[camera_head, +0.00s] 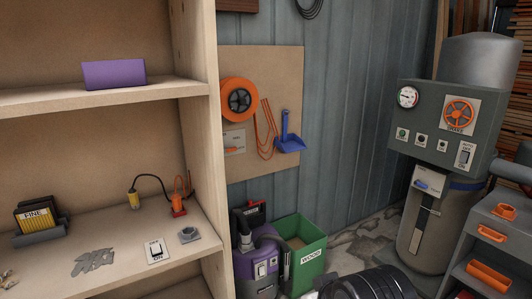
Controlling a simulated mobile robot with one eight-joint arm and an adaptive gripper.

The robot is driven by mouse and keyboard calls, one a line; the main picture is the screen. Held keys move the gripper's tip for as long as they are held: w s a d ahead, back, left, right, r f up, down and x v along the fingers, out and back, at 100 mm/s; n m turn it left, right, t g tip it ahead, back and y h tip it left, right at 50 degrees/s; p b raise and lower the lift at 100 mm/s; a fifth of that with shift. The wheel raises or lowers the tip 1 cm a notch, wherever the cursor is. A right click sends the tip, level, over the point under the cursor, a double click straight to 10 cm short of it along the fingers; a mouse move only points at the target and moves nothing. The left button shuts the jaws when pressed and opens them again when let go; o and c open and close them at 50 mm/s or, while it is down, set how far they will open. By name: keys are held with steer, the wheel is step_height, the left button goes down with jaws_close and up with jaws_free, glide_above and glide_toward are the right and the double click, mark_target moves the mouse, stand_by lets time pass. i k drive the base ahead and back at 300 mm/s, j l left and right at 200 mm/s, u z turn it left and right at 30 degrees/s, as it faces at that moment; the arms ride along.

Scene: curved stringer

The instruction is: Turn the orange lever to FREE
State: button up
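A small orange lever (236,149) sits on a pale plate (232,137) on the tan backboard, just below an orange reel (238,99). The lever looks roughly level, pointing sideways. The plate carries small dark lettering that is too small to read, so I cannot tell which setting the lever is at. Nothing touches the lever. I do not see my gripper in this view.
Orange cord (266,130) and a blue dustpan (289,138) hang right of the plate. A wooden shelf unit (212,150) stands close on the left. Below are a purple machine (262,262) and green bin (305,258). A grey control cabinet (437,120) is at right.

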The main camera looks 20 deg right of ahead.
mark_target(232, 149)
steer(key=i+l+u, duration=0.25)
steer(key=i+u, duration=0.25)
steer(key=i, duration=0.15)
steer(key=i+l+u, duration=0.95)
steer(key=i+l, duration=0.15)
steer(key=l, duration=0.1)
